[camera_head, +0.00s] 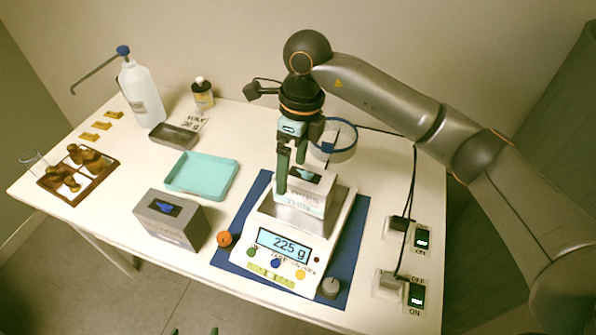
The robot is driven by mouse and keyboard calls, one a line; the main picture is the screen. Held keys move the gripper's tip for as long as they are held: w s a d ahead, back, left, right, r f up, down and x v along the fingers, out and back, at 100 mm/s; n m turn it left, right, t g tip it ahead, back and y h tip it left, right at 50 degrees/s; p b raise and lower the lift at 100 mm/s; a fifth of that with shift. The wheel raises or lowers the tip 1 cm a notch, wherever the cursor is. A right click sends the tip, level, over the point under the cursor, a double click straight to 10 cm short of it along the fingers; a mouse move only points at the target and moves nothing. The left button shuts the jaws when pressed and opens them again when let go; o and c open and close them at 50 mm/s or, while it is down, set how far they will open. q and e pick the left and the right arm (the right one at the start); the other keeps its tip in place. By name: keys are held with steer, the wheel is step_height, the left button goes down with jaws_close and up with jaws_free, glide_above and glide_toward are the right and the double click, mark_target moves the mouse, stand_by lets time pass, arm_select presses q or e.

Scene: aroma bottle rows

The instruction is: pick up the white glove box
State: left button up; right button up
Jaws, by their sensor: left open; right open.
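The white glove box (308,197) sits on the pan of the digital scale (287,247), with a bit of pale blue glove showing in its top opening. The scale reads 225 g. My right gripper (296,176) points down at the box from above, open. One green finger reaches down at the box's left side; the other is partly hidden, and I cannot tell whether either touches it. My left gripper (193,331) shows only as two green fingertips, apart and empty, at the bottom edge.
A grey glove box (180,226) with a blue glove stands left of the scale, near an orange knob (224,239). A teal tray (203,190), metal tray (163,138), pump bottle (142,95) and wooden tray (56,195) stand further left. Power switches (421,238) and cables lie right.

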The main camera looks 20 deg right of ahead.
mark_target(304, 175)
steer(key=w+d, duration=0.1)
steer(key=w+d+r+h, duration=0.1)
steer(key=shift+w+d+t, duration=0.15)
steer(key=shift+d+t, duration=0.15)
steer(key=shift+d, duration=0.1)
step_height(304, 175, down, 6)
steer(key=shift+d+f, duration=0.1)
steer(key=shift+f, duration=0.05)
steer(key=shift+s+f+p, duration=0.2)
steer(key=shift+f+p, duration=0.4)
steer(key=shift+f, duration=2.2)
steer(key=c, duration=1.3)
steer(key=shift+c, duration=0.5)
steer(key=shift+r, duration=0.15)
